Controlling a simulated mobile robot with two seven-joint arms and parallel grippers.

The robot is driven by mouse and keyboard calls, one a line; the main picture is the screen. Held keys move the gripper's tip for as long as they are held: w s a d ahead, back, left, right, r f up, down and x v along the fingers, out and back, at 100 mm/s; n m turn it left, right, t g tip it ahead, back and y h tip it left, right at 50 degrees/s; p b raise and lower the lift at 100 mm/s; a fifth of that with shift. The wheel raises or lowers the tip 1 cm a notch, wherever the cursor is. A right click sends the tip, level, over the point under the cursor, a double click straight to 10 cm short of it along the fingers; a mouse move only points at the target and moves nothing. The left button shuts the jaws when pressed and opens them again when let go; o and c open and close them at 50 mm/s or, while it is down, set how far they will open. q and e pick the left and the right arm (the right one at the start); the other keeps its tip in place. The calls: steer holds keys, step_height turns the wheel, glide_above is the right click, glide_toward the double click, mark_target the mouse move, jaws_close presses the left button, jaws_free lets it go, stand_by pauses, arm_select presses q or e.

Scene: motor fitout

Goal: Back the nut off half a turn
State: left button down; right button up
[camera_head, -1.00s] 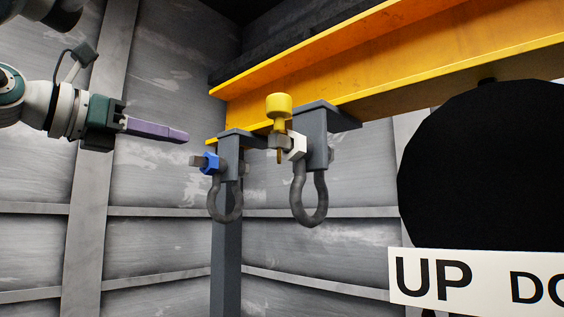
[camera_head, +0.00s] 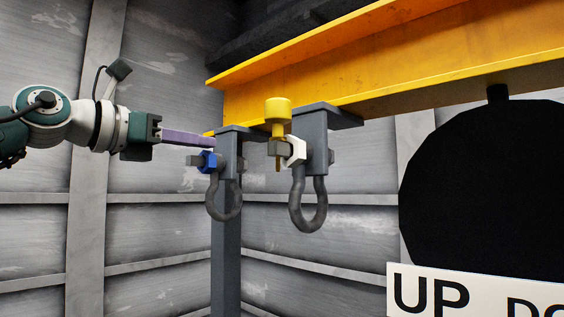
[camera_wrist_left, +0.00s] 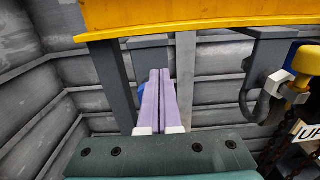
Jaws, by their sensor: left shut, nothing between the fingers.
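A blue nut (camera_head: 208,161) sits on the grey bolt of the left shackle (camera_head: 224,202), under the yellow beam. A white nut (camera_head: 295,151) sits on the bolt of the right shackle (camera_head: 308,206). My left gripper (camera_head: 208,139) comes in from the left, its purple fingers shut and empty. In the head view its tips are just above the blue nut, close to the left bracket; I cannot tell whether they touch. In the left wrist view the closed fingers (camera_wrist_left: 160,76) largely cover the blue nut (camera_wrist_left: 141,88). My right gripper is out of view.
The yellow beam (camera_head: 400,75) runs just above the fingers. A yellow-capped pin (camera_head: 278,108) stands by the white nut. A black round shape (camera_head: 485,190) and an "UP" sign (camera_head: 440,292) are at right. Free space lies below the left arm.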

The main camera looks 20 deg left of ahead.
arm_select(q)
steer(key=shift+a+f+b, duration=0.2)
steer(key=shift+f+b, duration=0.2)
steer(key=shift+w+a, duration=0.2)
steer(key=shift+a, duration=0.15)
stand_by(0.4)
steer(key=shift+w+a, duration=0.3)
steer(key=shift+a, duration=0.3)
steer(key=shift+a+f+b, duration=0.1)
steer(key=shift+f+b, duration=0.1)
steer(key=shift+b, duration=0.1)
steer(key=r+b+v, duration=0.1)
steer(key=b+v, duration=0.2)
steer(key=v, duration=0.3)
steer(key=shift+a+b, duration=0.15)
steer(key=shift+b, duration=0.2)
stand_by(0.3)
